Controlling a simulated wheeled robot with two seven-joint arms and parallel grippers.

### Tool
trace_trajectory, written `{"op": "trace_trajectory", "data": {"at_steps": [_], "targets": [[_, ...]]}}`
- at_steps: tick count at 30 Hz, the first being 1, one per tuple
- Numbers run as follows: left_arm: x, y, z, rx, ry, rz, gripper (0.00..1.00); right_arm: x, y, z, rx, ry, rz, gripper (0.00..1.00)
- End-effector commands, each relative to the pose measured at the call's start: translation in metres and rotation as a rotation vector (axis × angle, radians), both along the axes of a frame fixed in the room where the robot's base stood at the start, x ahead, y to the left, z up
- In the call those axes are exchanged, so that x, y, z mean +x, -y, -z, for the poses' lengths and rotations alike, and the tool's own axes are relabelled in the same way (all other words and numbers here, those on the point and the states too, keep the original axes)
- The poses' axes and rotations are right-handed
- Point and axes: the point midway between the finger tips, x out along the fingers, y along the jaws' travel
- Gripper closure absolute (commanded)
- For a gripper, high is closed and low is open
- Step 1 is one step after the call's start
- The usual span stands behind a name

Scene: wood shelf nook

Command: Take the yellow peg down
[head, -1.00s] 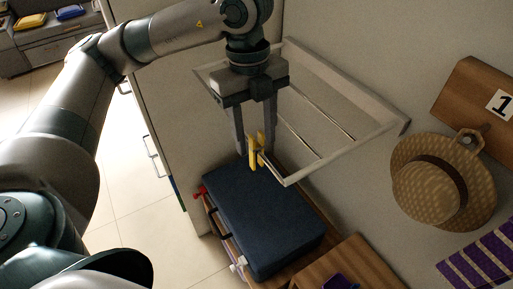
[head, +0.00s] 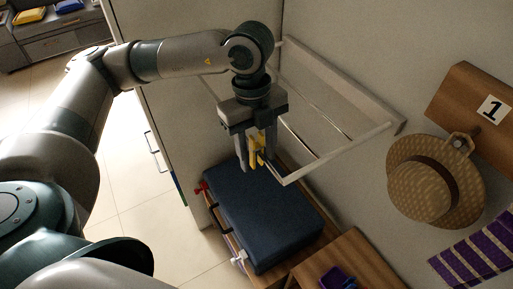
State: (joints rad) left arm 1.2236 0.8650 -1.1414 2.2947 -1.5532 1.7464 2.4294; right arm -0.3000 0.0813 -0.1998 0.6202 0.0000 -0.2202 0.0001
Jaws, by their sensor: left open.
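The yellow peg (head: 258,152) is a small yellow clip that sits on the front corner of the white wall-mounted drying rack (head: 335,150). My left gripper (head: 256,164) points down from above at that corner. Its jaws are open, with one finger left of the peg and the other just behind or beside it. I cannot tell whether a finger touches the peg. My right gripper does not show.
A dark blue suitcase (head: 262,215) lies on a wooden bench below the rack. A straw hat (head: 425,190) hangs on a wooden board (head: 475,105) at right. A purple striped cloth (head: 475,252) and a small purple item (head: 340,280) are lower right.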

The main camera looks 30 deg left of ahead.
Motion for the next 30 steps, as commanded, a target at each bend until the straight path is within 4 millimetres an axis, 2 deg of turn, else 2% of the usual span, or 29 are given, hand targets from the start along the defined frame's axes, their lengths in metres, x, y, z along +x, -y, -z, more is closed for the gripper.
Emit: {"op": "trace_trajectory", "data": {"at_steps": [6, 10, 12, 23, 30], "targets": [[0.0, 0.0, 0.0, 0.0, 0.0, 0.0, 0.57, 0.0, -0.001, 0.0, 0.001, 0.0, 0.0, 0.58], [0.0, 0.0, 0.0, 0.0, 0.0, 0.0, 0.88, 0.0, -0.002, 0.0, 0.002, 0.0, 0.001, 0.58], [0.0, 0.0, 0.0, 0.0, 0.0, 0.0, 1.0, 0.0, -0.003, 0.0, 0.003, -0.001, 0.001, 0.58], [0.001, 0.0, -0.003, -0.001, 0.002, 0.0, 1.0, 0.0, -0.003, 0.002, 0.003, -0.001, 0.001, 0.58], [0.001, 0.0, -0.025, -0.002, 0.006, 0.0, 1.0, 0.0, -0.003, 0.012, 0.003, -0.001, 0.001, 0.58]]}}
